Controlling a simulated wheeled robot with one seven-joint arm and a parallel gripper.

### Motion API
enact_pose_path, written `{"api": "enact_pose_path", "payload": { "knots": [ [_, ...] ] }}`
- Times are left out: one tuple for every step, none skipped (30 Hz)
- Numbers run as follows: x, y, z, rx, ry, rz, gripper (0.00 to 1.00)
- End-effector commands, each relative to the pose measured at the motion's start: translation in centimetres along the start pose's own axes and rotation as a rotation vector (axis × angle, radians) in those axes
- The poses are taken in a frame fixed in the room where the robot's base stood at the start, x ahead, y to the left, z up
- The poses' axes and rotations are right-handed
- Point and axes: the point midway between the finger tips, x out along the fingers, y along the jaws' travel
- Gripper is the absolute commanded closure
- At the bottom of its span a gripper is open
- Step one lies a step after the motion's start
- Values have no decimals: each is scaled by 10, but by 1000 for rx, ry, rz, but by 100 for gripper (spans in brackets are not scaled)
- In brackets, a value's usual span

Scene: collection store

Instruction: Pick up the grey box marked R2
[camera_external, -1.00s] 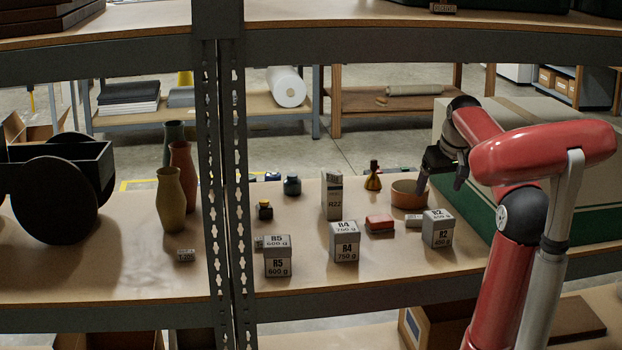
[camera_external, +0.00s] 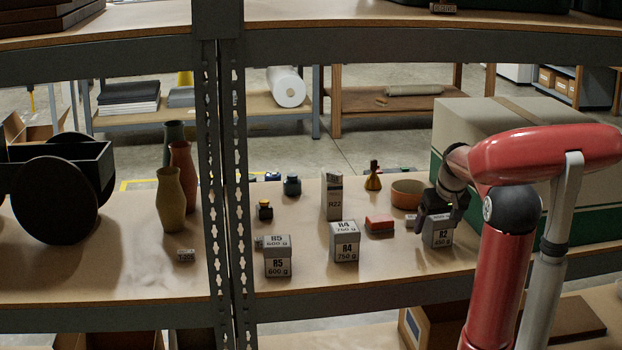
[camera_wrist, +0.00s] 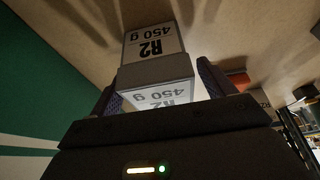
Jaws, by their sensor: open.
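The grey box marked R2 (camera_external: 440,238) stands on the shelf at the right, labelled 450 g. In the wrist view the R2 box (camera_wrist: 152,46) shows its labelled front and lid between the two fingers. My gripper (camera_external: 436,222) is open at the top of the box, with a finger on either side of it. The fingers also show in the wrist view (camera_wrist: 158,92). The external view hides the upper part of the box behind the gripper, and I cannot tell whether the fingers touch it.
Grey boxes R4 (camera_external: 345,242) and R5 (camera_external: 278,256) stand to the left. A red block (camera_external: 380,224), an orange bowl (camera_external: 406,192) and a tall R22 box (camera_external: 334,204) are close by. A large green and cream box (camera_external: 520,112) stands behind my arm.

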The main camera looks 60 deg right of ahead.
Motion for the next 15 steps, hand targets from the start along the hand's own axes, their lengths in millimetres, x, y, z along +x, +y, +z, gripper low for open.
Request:
{"api": "enact_pose_path", "payload": {
  "knots": [
    [4, 0, 0, 0, -2, -1, 18],
    [5, 0, 0, -1, -2, -1, 18],
    [5, 0, 0, -1, -1, -1, 18],
    [5, 0, 0, -1, -1, -1, 18],
    [5, 0, 0, -1, 0, -1, 18],
    [5, 0, 0, -1, 0, -1, 18],
    [5, 0, 0, -1, 0, -1, 18],
    [5, 0, 0, -1, 0, -1, 18],
    [5, 0, 0, -1, 0, -1, 22],
    [5, 0, 0, -1, 0, -1, 26],
    [5, 0, 0, -1, 0, -1, 30],
    [5, 0, 0, -1, 0, 0, 35],
    [5, 0, 0, -1, 0, 0, 39],
    [5, 0, 0, -1, 0, 0, 43],
    [5, 0, 0, -1, 0, 0, 48]
  ]
}}
